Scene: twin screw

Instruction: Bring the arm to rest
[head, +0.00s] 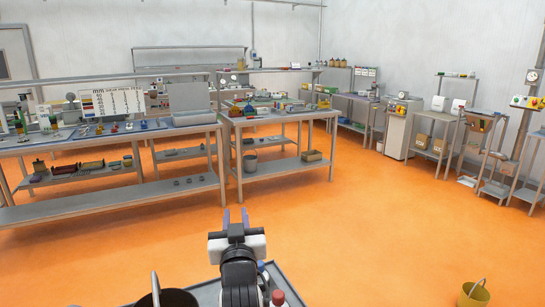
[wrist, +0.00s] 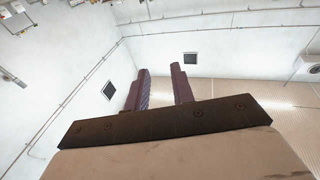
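My gripper (head: 235,217) is at the bottom middle of the head view, above the front of my own base, with its fingers pointing up and away. In the wrist view its two dark purple fingers (wrist: 161,88) stand apart with a clear gap between them. Nothing is held between the fingers. The gripper touches nothing that I can see.
A long workbench (head: 110,206) with parts stands at the left, and a second bench (head: 285,168) at the middle. Machines, including a grey cabinet (head: 397,135), line the right wall. A yellow bucket (head: 473,294) stands at the lower right. The orange floor (head: 370,220) between is clear.

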